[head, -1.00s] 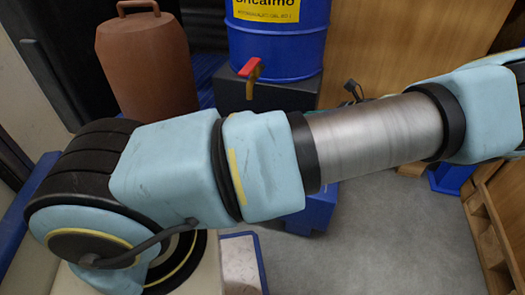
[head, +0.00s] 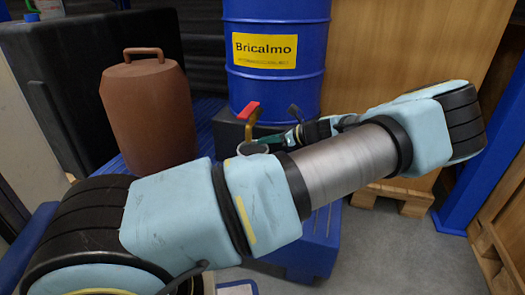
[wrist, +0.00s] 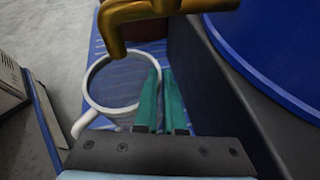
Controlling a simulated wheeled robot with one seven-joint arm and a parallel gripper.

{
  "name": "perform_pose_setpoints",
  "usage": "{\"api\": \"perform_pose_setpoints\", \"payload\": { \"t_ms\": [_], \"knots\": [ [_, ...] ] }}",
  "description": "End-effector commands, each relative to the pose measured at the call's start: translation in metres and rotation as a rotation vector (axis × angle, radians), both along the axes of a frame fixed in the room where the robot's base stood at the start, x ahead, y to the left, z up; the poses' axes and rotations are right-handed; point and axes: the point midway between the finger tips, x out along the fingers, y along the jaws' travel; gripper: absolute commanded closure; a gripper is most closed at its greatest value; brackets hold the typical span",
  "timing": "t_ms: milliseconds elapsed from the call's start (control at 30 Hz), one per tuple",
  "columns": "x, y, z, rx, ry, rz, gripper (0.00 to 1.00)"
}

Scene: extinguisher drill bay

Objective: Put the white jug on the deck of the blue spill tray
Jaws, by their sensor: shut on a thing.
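The white jug (wrist: 88,100) shows in the wrist view as an open round rim with its handle at lower left. In the head view only its pale rim (head: 252,149) shows above my arm. My gripper (wrist: 160,92) has green fingers shut on the jug's wall at its right side, and it also shows in the head view (head: 268,141). The blue spill tray (head: 318,232) lies below, partly hidden by my arm. Its slatted deck (wrist: 98,48) shows behind and below the jug. I cannot tell whether the jug's base touches the deck.
A blue drum (head: 278,85) stands on a black stand (head: 226,130). Its brass tap (wrist: 150,12) with a red lever (head: 248,109) hangs close to the jug. A brown canister (head: 150,115) stands left. A wooden pallet (head: 405,200) is at right.

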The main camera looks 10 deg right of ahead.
Motion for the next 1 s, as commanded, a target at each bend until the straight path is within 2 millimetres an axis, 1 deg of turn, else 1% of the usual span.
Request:
{"api": "perform_pose_setpoints", "payload": {
  "t_ms": [167, 300, 400, 667, 700, 1000],
  "knots": [
    [0.010, 0.013, -0.001, 0.001, -0.001, 0.003, 1.00],
    [0.010, 0.012, -0.027, 0.003, -0.001, -0.002, 1.00],
    [0.011, 0.012, -0.036, 0.001, -0.002, -0.001, 1.00],
    [0.010, 0.012, -0.035, 0.000, -0.001, -0.001, 1.00],
    [0.010, 0.012, -0.035, 0.000, 0.000, -0.001, 0.95],
    [0.010, 0.012, -0.035, 0.000, 0.000, -0.001, 0.62]
  ]
}}
